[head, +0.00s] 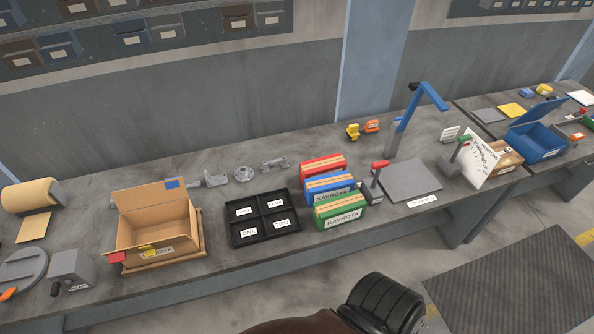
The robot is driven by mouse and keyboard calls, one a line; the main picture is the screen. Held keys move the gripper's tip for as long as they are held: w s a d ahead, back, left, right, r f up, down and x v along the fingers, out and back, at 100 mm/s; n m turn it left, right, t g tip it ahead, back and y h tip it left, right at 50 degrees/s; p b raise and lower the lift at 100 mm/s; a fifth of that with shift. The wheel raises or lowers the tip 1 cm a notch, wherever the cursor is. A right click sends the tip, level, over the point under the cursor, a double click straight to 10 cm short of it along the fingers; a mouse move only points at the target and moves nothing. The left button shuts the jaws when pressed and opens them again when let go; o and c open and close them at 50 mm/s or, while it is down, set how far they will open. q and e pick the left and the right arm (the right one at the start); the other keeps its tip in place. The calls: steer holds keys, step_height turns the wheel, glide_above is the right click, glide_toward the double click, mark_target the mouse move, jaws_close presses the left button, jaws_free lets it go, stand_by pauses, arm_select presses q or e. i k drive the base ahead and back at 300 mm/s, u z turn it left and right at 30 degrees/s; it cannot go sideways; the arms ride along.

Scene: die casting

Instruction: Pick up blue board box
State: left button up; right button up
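A blue box (331,189) stands on the long grey table, in a row of three similar boxes with tan, board-like layers along their tops. The red box (322,166) is behind it and the green box (340,210) is in front, close together. The green box hides part of the blue box's front. A white label shows on the blue box, partly covered. Neither of my grippers can be made out in the head view.
A black four-compartment tray (263,219) is left of the boxes, with an open cardboard box (155,225) beyond it. A red-topped clamp (375,180) stands close on their right, before a grey plate (411,182). A blue open bin (538,137) stands far right.

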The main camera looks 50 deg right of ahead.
mark_target(317, 188)
steer(key=i, duration=0.95)
steer(key=z, duration=2.65)
